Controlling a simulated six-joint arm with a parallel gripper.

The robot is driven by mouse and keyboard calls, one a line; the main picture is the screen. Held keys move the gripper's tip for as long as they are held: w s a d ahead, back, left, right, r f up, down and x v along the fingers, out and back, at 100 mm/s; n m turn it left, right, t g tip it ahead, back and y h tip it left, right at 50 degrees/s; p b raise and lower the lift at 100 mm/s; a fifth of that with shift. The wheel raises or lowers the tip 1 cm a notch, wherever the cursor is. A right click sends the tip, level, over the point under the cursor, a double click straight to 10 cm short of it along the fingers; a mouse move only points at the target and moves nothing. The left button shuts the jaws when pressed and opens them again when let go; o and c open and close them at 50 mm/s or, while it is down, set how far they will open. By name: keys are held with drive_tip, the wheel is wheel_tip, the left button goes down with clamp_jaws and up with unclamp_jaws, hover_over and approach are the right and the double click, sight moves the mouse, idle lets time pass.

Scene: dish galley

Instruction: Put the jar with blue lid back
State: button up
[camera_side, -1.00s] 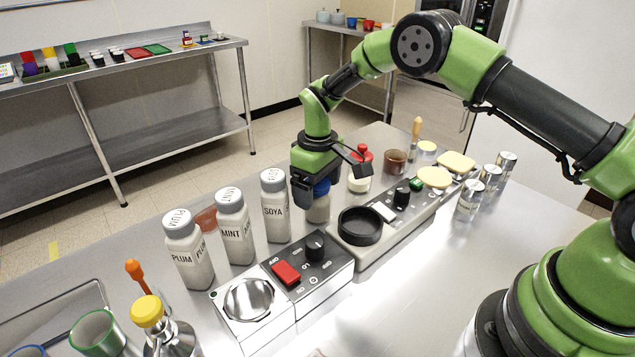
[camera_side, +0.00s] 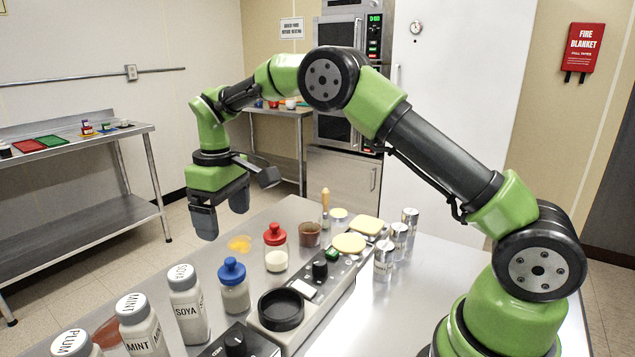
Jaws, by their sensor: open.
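The jar with the blue lid (camera_side: 234,287) stands upright on the steel table, between the SOYA bottle (camera_side: 188,305) and the jar with a red lid (camera_side: 276,250). It is behind the black round cup of the grey device (camera_side: 281,310). My gripper (camera_side: 221,215) is open and empty, above and behind the blue-lidded jar, clear of it. Its fingers point down, with a gap between them.
MINT (camera_side: 143,328) and PLUM (camera_side: 76,345) bottles stand at the lower left. A brown cup (camera_side: 309,234), yellow-topped pads (camera_side: 349,243) and several metal cans (camera_side: 384,257) stand to the right. An orange-yellow disc (camera_side: 239,244) lies behind the jars.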

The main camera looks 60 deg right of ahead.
drive_tip(key=s+r+m+t, duration=0.2)
drive_tip(key=s+r, duration=0.4)
drive_tip(key=r, duration=0.4)
drive_tip(key=s+r+m+t+y, duration=0.1)
drive_tip(key=s+r+m+t, duration=0.2)
drive_tip(key=s, duration=1.8)
drive_tip(key=shift+r+m+t+y, duration=0.2)
drive_tip(key=shift+m+t+y, duration=0.2)
drive_tip(key=shift+m+t, duration=0.65)
drive_tip(key=shift+d, duration=0.1)
